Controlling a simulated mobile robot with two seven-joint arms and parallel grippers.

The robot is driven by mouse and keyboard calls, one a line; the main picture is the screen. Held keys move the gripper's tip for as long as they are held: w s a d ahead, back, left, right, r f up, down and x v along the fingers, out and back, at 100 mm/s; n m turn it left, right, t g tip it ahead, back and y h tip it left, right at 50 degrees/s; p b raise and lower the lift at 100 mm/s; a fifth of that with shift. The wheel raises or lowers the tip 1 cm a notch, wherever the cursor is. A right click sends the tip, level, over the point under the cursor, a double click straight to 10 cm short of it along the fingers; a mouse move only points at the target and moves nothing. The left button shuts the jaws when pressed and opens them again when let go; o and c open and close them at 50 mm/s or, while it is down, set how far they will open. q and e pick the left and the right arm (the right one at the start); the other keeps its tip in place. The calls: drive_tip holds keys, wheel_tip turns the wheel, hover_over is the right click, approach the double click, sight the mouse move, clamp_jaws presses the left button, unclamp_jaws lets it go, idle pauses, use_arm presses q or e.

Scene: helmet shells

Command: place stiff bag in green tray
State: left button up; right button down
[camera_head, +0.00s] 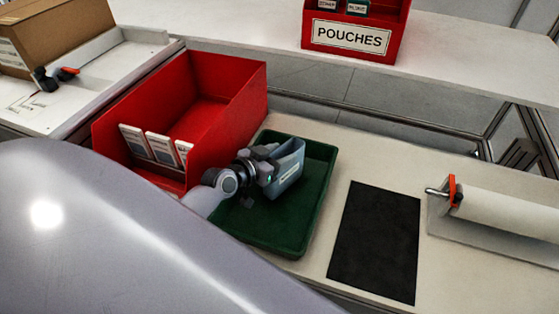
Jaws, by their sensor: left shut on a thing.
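The green tray (296,237) lies on the pale bench in the middle of the view. The stiff bag (289,170) is a grey-blue pouch with a pale label on its side. It is over the tray's back part. My left gripper (272,172) is shut on the bag at its left end. The bag's underside is hidden, so I cannot tell whether it touches the tray floor. My right gripper is not in view.
A red bin (225,127) holding several white packets (163,148) stands left of the tray. A black mat (375,243) lies to the right, with a white roll (510,213) beyond it. A red POUCHES bin (357,38) and a cardboard box (55,30) stand at the back.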

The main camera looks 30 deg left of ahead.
use_arm(q)
drive_tip(key=shift+f, duration=0.65)
drive_tip(key=o, duration=1.3)
drive_tip(key=shift+r, duration=0.1)
drive_tip(key=shift+r, duration=0.1)
drive_tip(key=shift+s, duration=0.15)
drive_tip(key=p+v, duration=0.1)
drive_tip(key=v, duration=1)
drive_tip(key=shift+s+r+p, duration=0.2)
drive_tip(key=shift+s+p, duration=0.15)
